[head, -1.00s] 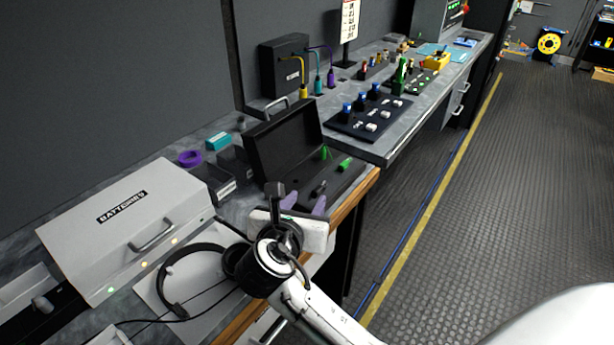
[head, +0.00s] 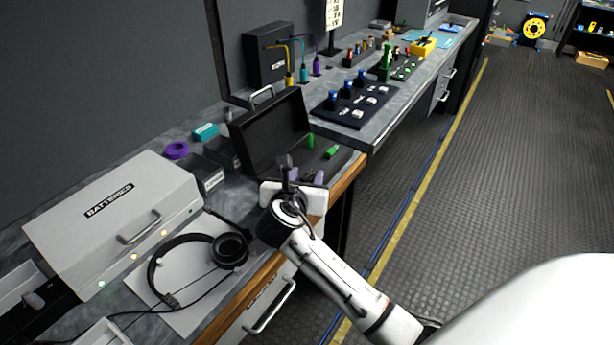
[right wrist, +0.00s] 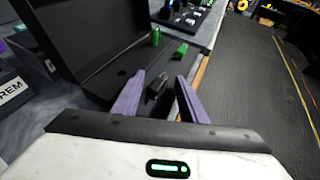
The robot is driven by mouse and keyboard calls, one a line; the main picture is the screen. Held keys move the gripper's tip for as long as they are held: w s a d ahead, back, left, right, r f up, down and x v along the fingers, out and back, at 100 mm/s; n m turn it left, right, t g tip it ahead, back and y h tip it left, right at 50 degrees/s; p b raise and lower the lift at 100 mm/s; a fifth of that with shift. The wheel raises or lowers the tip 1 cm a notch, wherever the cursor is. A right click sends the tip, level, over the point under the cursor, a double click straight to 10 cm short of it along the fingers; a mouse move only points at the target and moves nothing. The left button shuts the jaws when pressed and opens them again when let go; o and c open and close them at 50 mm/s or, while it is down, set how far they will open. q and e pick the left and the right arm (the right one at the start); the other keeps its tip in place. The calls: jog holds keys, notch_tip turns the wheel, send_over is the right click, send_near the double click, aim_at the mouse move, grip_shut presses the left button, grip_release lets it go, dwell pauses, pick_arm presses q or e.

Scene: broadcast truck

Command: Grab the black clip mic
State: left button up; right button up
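A small black clip mic (right wrist: 157,87) lies on the dark foam of an open black case (head: 266,132). It shows in the right wrist view between my purple fingertips; in the head view I cannot make it out clearly behind my gripper. My right gripper (head: 306,175) is at the case's near edge, over the front of the counter. In the right wrist view my right gripper (right wrist: 160,76) is open, with its two fingers apart on either side of the mic. I cannot tell whether they touch it. My left gripper is not in view.
Two green pieces, one upright (head: 311,141) and one lying (head: 332,152), share the case. Its raised lid stands behind. Headphones (head: 228,250) and a white batteries box (head: 115,215) are to the left. A black switch panel (head: 352,108) lies beyond the case.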

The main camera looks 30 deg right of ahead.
grip_shut()
jog(key=shift+r, duration=0.1)
